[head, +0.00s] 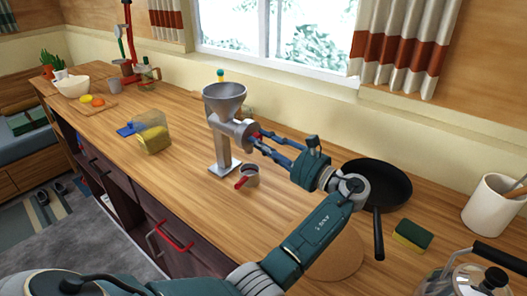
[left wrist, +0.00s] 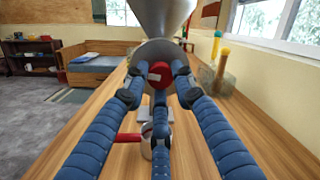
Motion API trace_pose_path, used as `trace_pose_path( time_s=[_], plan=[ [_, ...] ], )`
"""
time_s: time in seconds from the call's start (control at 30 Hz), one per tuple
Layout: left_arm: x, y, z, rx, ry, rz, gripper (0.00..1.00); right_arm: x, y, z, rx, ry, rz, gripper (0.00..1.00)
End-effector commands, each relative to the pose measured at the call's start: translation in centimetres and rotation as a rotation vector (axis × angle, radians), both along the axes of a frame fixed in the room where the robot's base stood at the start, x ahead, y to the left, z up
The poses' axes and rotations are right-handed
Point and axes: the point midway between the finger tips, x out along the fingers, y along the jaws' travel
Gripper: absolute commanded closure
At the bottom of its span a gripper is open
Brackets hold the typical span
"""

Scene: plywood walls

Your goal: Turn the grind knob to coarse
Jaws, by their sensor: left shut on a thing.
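The metal grinder (head: 224,125) stands upright on the wooden counter, with a funnel hopper on top and a flat foot below. Its red grind knob (head: 257,134) is on the side facing my left gripper (head: 262,142). In the left wrist view the red knob (left wrist: 159,75) sits at the centre of the round metal face, with a pale mark just left of it. The blue fingers of my left gripper (left wrist: 158,85) are closed around the knob and partly hide it. My right gripper is not in view.
A small metal cup (head: 251,175) with a red handle stands below the knob. A black frying pan (head: 378,184) lies right of my gripper, near a sponge (head: 412,235) and a white crock (head: 490,205). A clear container (head: 153,138) stands to the left. The counter's front middle is clear.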

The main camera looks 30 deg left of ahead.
Motion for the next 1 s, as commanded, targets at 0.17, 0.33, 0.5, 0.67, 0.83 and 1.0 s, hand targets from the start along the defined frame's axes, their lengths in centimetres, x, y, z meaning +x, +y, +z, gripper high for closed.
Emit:
trace_pose_path(
  time_s=[0.17,0.33,0.5,0.67,0.83,1.0],
  plan=[
    [0.1,0.1,0.3,0.001,-0.11,-0.001,1.0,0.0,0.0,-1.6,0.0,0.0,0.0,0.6],
    [0.1,0.1,0.4,-0.004,-0.172,-0.001,1.0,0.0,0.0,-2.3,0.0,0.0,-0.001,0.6],
    [0.1,0.1,0.5,-0.006,-0.202,-0.002,1.0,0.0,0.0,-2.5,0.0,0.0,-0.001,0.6],
    [0.1,0.1,0.6,-0.007,-0.211,-0.003,1.0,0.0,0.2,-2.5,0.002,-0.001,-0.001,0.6],
    [0.1,0.1,0.7,-0.007,-0.211,-0.003,1.0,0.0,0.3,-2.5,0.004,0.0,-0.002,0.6],
    [0.1,0.1,0.7,-0.006,-0.211,-0.002,0.64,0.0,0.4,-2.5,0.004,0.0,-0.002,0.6]
  ],
)
